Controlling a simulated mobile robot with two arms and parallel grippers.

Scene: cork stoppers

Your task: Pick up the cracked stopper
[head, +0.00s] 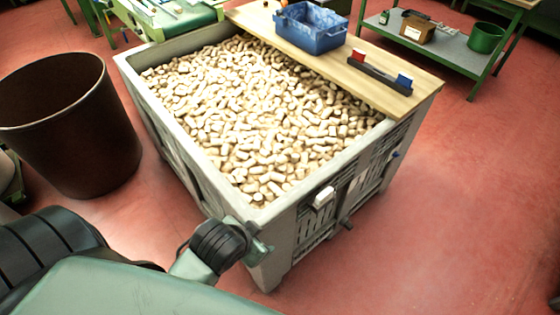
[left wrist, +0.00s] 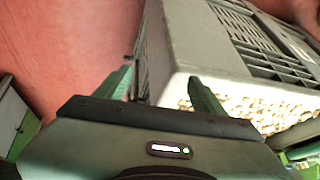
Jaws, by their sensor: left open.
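Many pale cork stoppers (head: 265,110) fill a large grey crate (head: 283,213) in a loose heap. I cannot pick out a cracked stopper among them at this size. My left gripper (head: 260,240) is at the crate's near corner, outside the heap. In the left wrist view my left gripper (left wrist: 161,73) has its two green fingers spread, with no stopper between them. The crate's corner (left wrist: 176,50) shows beyond the fingers; I cannot tell whether they touch it. A strip of stoppers (left wrist: 262,108) shows at the right there. My right gripper is not in view.
A wooden board (head: 335,62) lies across the crate's far end, bearing a blue bin (head: 312,35) and a dark rack (head: 380,75) with red and blue blocks. A brown barrel (head: 70,125) stands left. A green conveyor (head: 165,18) adjoins the far left. Red floor is clear at right.

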